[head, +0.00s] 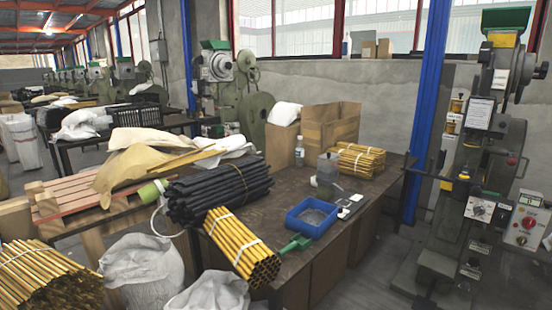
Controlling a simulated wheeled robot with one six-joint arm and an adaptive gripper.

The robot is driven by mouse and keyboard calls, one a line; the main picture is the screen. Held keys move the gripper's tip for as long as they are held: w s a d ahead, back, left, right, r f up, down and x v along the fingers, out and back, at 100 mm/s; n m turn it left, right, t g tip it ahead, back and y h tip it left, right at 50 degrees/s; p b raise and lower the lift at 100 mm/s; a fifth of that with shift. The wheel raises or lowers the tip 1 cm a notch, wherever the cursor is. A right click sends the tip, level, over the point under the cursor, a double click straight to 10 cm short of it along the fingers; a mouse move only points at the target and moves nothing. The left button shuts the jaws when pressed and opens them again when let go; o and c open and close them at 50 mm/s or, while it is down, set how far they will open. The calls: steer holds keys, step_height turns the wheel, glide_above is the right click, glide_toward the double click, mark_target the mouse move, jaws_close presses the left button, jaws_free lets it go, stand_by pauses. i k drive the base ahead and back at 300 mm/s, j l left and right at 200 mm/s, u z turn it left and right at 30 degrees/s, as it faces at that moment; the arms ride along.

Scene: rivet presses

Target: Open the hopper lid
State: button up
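A tall grey-green rivet press (478,165) stands at the right. At its top, near the upper picture edge, is a green hopper (506,18) with a yellow part (502,40) just below it. The hopper is small in view, and I cannot tell where its lid is or whether it is open. Another press (217,66) farther back, left of centre, also has a green top part (214,44). My gripper is not in view.
A brown workbench (345,205) in the middle holds a blue tray (312,217), cardboard boxes and tube bundles. A blue post (430,90) stands left of the near press. A control box with a red button (527,222) is at its right. Sacks (140,270) block the front left.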

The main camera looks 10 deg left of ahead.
mark_target(329, 156)
steer(key=u, duration=0.35)
steer(key=i+l+u, duration=0.5)
steer(key=i+l, duration=0.2)
steer(key=i+l+u, duration=0.25)
steer(key=l, duration=0.2)
steer(key=i+l+u, duration=0.25)
steer(key=l, duration=0.25)
